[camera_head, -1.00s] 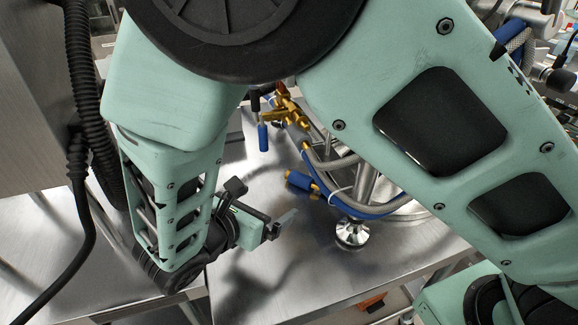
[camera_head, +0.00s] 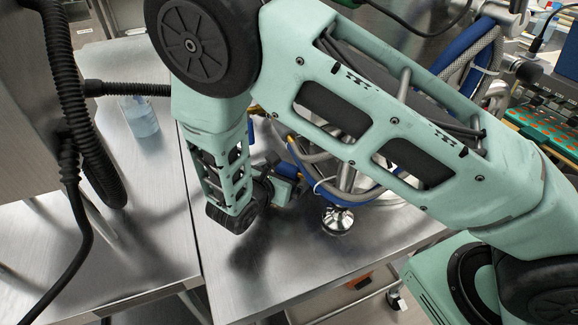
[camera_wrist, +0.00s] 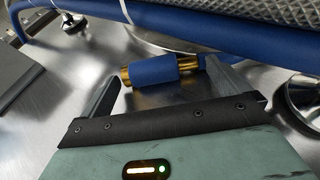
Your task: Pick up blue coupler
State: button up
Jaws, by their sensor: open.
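The blue coupler (camera_wrist: 153,72) is a short blue sleeve with brass ends, lying in front of my gripper in the wrist view. My gripper (camera_wrist: 160,88) is open, with one grey finger to the left of the coupler and one to the right. The coupler lies across the gap near the fingertips, and its right brass end is close to the right finger. I cannot tell whether they touch. In the head view my gripper (camera_head: 290,180) is low over the steel table beside the hoses, and my arm hides much of the area around it.
A thick blue hose and a braided hose (camera_wrist: 230,30) run just behind the coupler. A round metal foot (camera_head: 337,219) stands on the steel table (camera_head: 270,270). A bottle of bluish liquid (camera_head: 140,117) stands at left. The table's front is clear.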

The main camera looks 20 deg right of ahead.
jog(key=shift+w+d+f, duration=0.15)
jog(key=shift+w+d, duration=0.05)
jog(key=shift+d, duration=0.05)
jog(key=c, duration=0.8)
jog(key=shift+c, duration=0.6)
